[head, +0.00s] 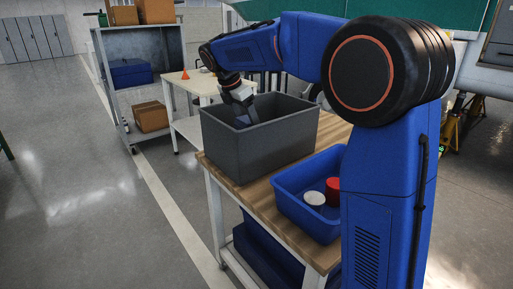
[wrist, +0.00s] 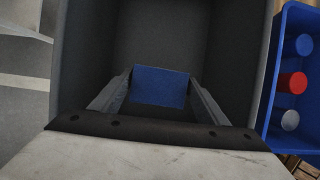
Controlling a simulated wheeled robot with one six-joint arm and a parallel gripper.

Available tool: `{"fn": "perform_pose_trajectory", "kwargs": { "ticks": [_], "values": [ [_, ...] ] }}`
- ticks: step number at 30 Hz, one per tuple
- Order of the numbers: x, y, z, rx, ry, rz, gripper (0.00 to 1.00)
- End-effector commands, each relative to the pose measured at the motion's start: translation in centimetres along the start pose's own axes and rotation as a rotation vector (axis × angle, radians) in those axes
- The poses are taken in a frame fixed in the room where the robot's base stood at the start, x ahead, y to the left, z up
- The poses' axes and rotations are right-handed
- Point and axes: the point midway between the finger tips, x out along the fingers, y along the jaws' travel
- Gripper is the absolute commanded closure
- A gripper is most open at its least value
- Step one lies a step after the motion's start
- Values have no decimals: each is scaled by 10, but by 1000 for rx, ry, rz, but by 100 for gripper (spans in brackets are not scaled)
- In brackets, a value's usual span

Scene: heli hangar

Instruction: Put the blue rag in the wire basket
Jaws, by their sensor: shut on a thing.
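The blue rag (wrist: 160,87) shows in the wrist view as a flat blue piece between my two fingers. My gripper (head: 245,112) is shut on it, reaching down into a large grey bin (head: 247,147) on the wooden-topped table. Whether the rag touches the bin's floor I cannot tell. In the head view the bin's near wall hides the lower part of its inside. The bin has solid-looking walls; I see no wire basket in either view.
A blue tray (head: 288,182) beside the bin holds a red can (head: 333,190) and a white one (head: 314,198); it also shows in the wrist view (wrist: 262,100) with a blue one. A shelf rack (head: 150,83) and a white table (head: 190,82) stand behind. Floor at left is clear.

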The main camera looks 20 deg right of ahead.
Motion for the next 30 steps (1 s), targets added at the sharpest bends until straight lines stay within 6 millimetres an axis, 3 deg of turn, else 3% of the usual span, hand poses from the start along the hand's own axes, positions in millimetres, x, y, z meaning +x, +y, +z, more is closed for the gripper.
{"fn": "perform_pose_trajectory", "kwargs": {
  "ticks": [10, 25, 30],
  "values": [
    [50, -1, -21, -1, 0, -1, 53],
    [93, -1, -39, -1, 0, -1, 53],
    [95, 0, -40, 0, 0, 1, 53]
  ]
}}
